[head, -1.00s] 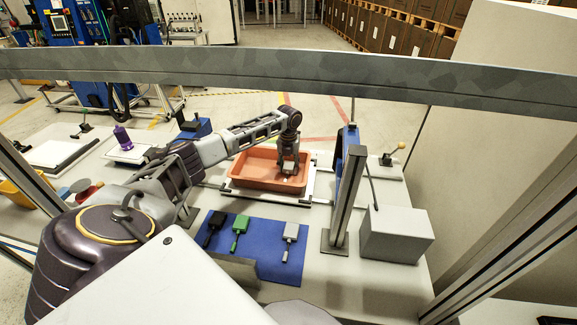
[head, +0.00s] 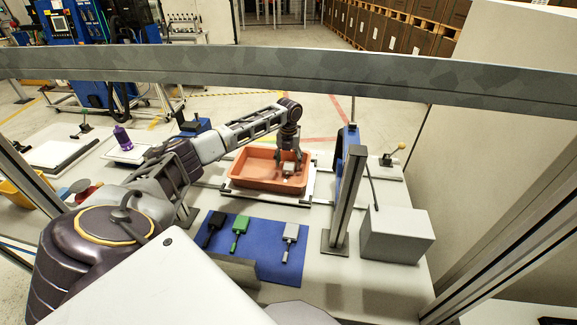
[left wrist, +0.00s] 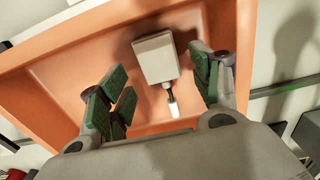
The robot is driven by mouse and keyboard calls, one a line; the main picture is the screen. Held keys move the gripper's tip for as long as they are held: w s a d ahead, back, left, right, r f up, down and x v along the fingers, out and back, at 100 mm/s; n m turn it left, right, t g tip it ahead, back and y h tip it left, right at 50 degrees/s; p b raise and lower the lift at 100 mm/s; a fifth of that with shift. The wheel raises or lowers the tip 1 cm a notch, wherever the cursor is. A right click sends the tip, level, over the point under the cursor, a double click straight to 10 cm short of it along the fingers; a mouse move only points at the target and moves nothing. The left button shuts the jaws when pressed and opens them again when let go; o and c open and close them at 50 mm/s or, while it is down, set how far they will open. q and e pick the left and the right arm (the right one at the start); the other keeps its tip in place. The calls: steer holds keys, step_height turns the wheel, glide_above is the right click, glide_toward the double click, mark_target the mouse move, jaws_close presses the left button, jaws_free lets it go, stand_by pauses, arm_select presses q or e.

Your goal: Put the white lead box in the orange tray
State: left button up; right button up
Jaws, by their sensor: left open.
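The white lead box (head: 288,169) is inside the orange tray (head: 243,182), toward the tray's right side. My right gripper is not in view.
A blue mat (head: 268,258) in front of the tray carries a black (head: 213,228), a green (head: 240,230) and a light grey lead box (head: 290,236). A grey post (head: 345,205) and a grey block (head: 396,236) stand to the right. A metal beam (head: 300,75) crosses overhead.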

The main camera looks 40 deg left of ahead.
mark_target(289, 167)
arm_select(q)
step_height(289, 167, up, 10)
steer(key=shift+f+b, duration=0.25)
steer(key=shift+b, duration=0.15)
steer(key=shift+f, duration=0.1)
stand_by(0.6)
